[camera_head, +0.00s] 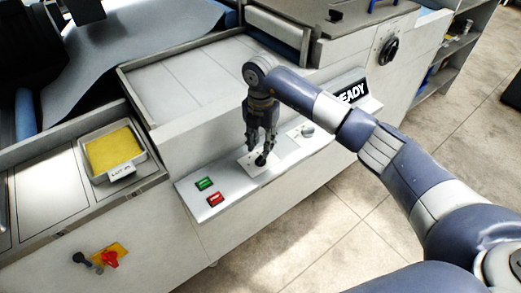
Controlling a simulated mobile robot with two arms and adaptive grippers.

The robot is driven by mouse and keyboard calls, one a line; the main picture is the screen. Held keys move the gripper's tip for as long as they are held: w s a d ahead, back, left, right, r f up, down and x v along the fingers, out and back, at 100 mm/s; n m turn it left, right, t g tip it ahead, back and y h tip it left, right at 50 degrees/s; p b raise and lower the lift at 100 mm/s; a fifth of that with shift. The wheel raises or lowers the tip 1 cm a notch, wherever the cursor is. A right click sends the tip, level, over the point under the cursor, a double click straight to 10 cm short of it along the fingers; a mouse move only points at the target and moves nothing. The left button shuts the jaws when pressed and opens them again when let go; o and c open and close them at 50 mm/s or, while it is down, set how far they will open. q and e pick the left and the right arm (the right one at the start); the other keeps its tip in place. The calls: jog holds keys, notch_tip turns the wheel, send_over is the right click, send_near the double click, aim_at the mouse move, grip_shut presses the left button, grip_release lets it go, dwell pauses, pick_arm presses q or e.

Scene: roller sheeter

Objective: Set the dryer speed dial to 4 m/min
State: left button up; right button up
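A black knob (261,160) stands on a pale plate on the sloping control panel (228,196). My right gripper (262,146) points down right over this knob, its fingertips at or just above it. The fingers partly hide the knob, and I cannot tell whether they touch or grip it. A second, grey knob (307,131) sits to the right on the same panel. A larger black rotary dial (389,50) is on the machine's front at the upper right. No scale markings are readable, so I cannot tell which is the speed dial. My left gripper is not in view.
A green button (205,184) and a red button (214,199) lie left of the knob. A display (352,92) partly reads "READY" behind my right arm. A tray with yellow contents (145,158) and a red switch (110,259) are at left. Tiled floor is clear at front.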

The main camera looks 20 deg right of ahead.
aim_at(261, 156)
jog(key=shift+f+p, duration=0.4)
jog(key=shift+f, duration=1.9)
jog(key=shift+c, duration=0.2)
grip_shut()
